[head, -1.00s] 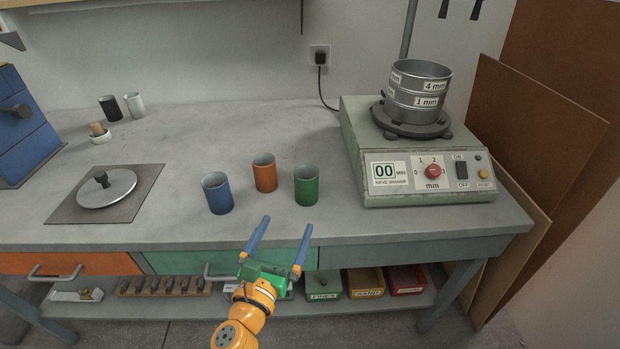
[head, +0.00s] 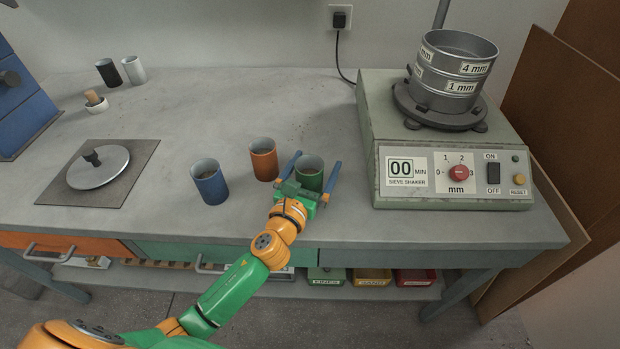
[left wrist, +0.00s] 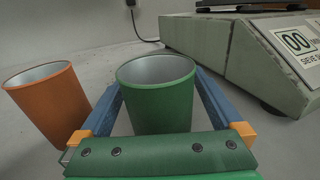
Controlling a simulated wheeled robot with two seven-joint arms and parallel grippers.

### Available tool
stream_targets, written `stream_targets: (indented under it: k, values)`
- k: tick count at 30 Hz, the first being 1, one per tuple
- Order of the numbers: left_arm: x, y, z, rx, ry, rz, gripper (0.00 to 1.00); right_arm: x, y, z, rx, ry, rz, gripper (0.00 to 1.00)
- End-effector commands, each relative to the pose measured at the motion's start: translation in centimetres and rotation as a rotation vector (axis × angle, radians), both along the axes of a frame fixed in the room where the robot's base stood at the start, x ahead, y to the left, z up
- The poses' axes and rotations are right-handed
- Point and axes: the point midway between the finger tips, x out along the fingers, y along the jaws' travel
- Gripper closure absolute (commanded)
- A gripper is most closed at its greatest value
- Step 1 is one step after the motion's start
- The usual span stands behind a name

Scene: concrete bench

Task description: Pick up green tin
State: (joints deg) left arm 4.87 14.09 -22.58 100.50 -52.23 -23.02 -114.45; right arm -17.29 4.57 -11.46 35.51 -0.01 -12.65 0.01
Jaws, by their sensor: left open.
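The green tin (head: 310,174) stands upright on the bench, and it shows large in the left wrist view (left wrist: 158,103). My left gripper (head: 316,162) is open, with one blue finger on each side of the green tin. In the left wrist view the fingers (left wrist: 160,92) flank the tin; I cannot tell whether either touches it. The gripper's green palm hides the tin's lower part. My right gripper is not in view.
An orange tin (head: 263,160) stands close to the left of the left finger. A blue tin (head: 209,184) is farther left. The sieve shaker (head: 450,187) stands to the right. A metal lid (head: 98,168) lies on a dark plate at left.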

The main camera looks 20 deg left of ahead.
Motion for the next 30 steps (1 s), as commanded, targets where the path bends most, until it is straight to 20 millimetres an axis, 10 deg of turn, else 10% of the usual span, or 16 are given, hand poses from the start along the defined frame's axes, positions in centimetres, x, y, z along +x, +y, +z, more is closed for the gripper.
stream_targets:
  k: [5, 15, 30]
  values:
    - [0.0, 0.0, 0.0, 0.0, 0.0, 0.0, 0.05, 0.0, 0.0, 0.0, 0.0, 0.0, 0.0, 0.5]
    - [0.0, 0.0, 0.0, 0.0, 0.001, 0.0, 0.97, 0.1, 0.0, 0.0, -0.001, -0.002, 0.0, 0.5]
    - [0.0, 0.0, 4.1, 0.003, -0.004, -0.001, 1.0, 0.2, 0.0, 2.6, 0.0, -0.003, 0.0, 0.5]
